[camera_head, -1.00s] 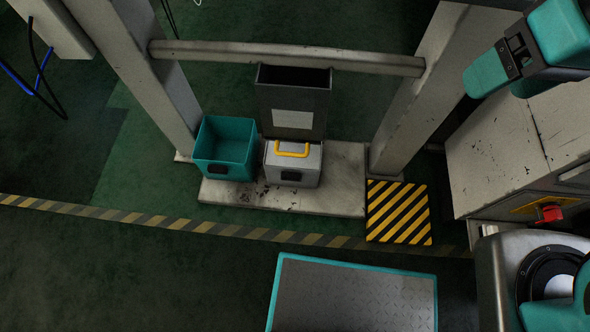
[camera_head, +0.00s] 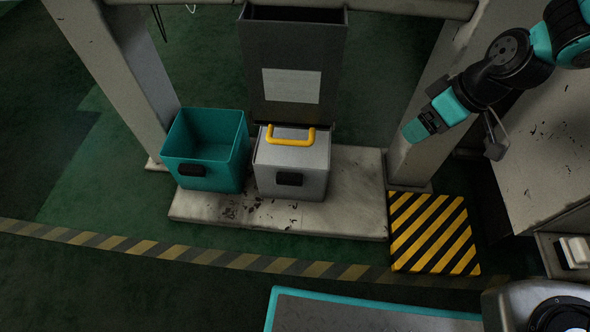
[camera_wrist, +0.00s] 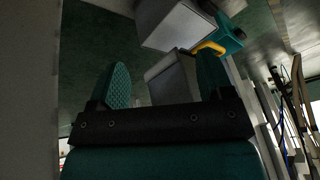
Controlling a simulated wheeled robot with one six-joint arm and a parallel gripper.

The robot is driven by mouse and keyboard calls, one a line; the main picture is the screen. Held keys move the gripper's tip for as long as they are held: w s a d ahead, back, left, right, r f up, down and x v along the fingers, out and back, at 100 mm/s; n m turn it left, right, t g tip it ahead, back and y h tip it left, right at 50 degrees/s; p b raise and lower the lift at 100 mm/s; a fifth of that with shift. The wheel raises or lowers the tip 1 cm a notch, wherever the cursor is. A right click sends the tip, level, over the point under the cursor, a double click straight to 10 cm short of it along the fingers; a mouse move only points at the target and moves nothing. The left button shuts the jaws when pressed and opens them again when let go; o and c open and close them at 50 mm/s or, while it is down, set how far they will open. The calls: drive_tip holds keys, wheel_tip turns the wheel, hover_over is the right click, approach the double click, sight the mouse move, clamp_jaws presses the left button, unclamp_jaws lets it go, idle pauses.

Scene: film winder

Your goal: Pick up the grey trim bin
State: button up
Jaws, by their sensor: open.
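A light grey box (camera_head: 290,167) with a yellow top handle (camera_head: 291,136) and a black front grip stands upright on the pale plinth. A tall dark grey open-topped container (camera_head: 293,65) with a white label stands right behind it. I cannot tell for certain which of the two is the trim bin. My gripper (camera_head: 413,131) is open and empty, above the plinth's right end and well right of both. In the wrist view, the yellow handle (camera_wrist: 207,48) shows beyond the open fingers (camera_wrist: 165,82), with pale and grey surfaces I cannot sort out.
A teal open bin (camera_head: 207,150) stands beside the grey box on the left. Frame posts (camera_head: 113,75) rise on both sides. A striped yellow-black pad (camera_head: 434,233) lies at right. A teal-edged plate (camera_head: 370,312) lies in front. The floor before the plinth (camera_head: 345,185) is clear.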

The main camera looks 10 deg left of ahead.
drive_tip(key=a+f+n+g+y, duration=0.2)
drive_tip(key=a+f+n+y, duration=0.2)
drive_tip(key=a+f+n, duration=0.6)
drive_tip(key=m+b, duration=0.1)
drive_tip(key=b, duration=0.4)
approach(294, 174)
wheel_tip(294, 174, down, 3)
drive_tip(key=a, duration=0.1)
drive_tip(key=shift+y, duration=0.3)
drive_tip(key=b+x, duration=0.3)
drive_tip(key=x, duration=0.4)
drive_tip(key=shift+s+a+b, duration=0.1)
drive_tip(key=shift+a+b, duration=0.1)
drive_tip(key=shift+b, duration=0.15)
drive_tip(key=shift+r, duration=0.1)
drive_tip(key=c, duration=1.2)
clamp_jaws()
drive_tip(key=shift+r, duration=0.2)
